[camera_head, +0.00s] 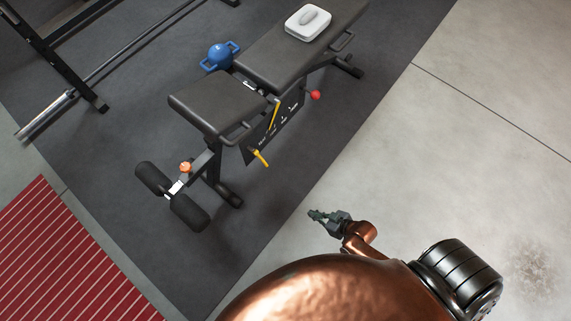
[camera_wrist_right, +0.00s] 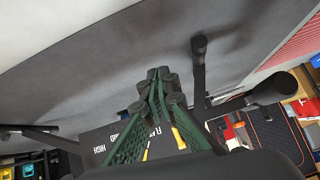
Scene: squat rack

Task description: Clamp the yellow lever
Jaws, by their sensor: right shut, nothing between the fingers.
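A yellow lever (camera_head: 260,157) sticks out from the lower side of the black weight bench (camera_head: 195,101), at the dark labelled plate. A second, thinner yellow bar (camera_head: 273,114) stands higher on that side. My right gripper (camera_head: 311,214) is over the pale floor, to the lower right of the bench and clearly apart from the lever. Its green fingers (camera_wrist_right: 157,76) are closed together with nothing between them in the wrist view. Behind them are the labelled plate (camera_wrist_right: 98,140) and a yellow piece (camera_wrist_right: 178,138), partly hidden by the fingers. My left gripper is not in view.
A red knob (camera_head: 315,95) sits on the bench side. Floor between my right gripper and the bench is clear.

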